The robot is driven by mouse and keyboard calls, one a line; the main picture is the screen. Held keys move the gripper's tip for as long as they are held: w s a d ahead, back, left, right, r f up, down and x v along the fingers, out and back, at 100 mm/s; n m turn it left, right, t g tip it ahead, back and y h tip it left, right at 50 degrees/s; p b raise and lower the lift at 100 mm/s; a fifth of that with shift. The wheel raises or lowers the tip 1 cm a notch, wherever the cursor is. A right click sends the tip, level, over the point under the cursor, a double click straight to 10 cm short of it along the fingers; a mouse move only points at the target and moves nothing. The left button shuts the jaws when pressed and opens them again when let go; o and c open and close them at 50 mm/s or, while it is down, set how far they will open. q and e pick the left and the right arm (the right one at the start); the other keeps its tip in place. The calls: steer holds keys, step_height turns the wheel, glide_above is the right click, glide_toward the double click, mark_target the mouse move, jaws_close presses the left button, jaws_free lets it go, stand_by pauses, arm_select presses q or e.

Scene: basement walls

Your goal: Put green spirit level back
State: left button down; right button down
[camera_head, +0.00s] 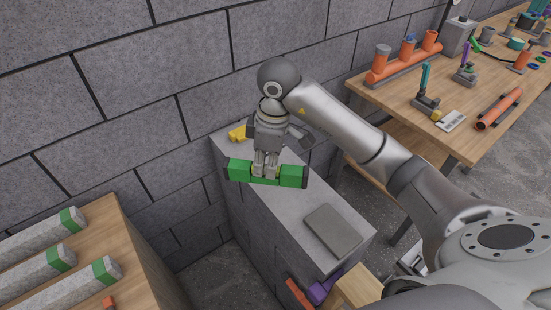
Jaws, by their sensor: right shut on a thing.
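The green spirit level (292,177) is a long green bar with dark end caps. My right gripper (265,174) is shut on it near its middle, with the fingers pointing down. The level lies roughly level across the picture, over the grey block pedestal (260,208). I cannot tell whether it touches the top of the pedestal or hangs just above it. My left gripper is not in view.
A yellow tool (239,132) and a flat grey slab (333,231) lie on the pedestal. A workbench (390,105) with orange pipes (404,60) and several tools stands at the upper right. A wooden table (118,225) with grey, green-ended bars is at the lower left.

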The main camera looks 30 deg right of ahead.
steer(key=w+d+f+b, duration=0.1)
steer(key=w+d+f, duration=0.1)
steer(key=w+f, duration=0.1)
steer(key=w+d+f+b, duration=0.2)
steer(key=w+d+f, duration=0.1)
steer(key=w, duration=0.1)
steer(key=w+d+f+b, duration=0.2)
steer(key=w+f, duration=0.1)
steer(key=shift+w+d+f, duration=0.35)
steer(key=shift+d, duration=0.05)
step_height(320, 180, down, 3)
steer(key=shift+f, duration=0.2)
steer(key=c, duration=1.4)
jaws_free()
steer(key=shift+o, duration=0.2)
steer(key=shift+r, duration=0.1)
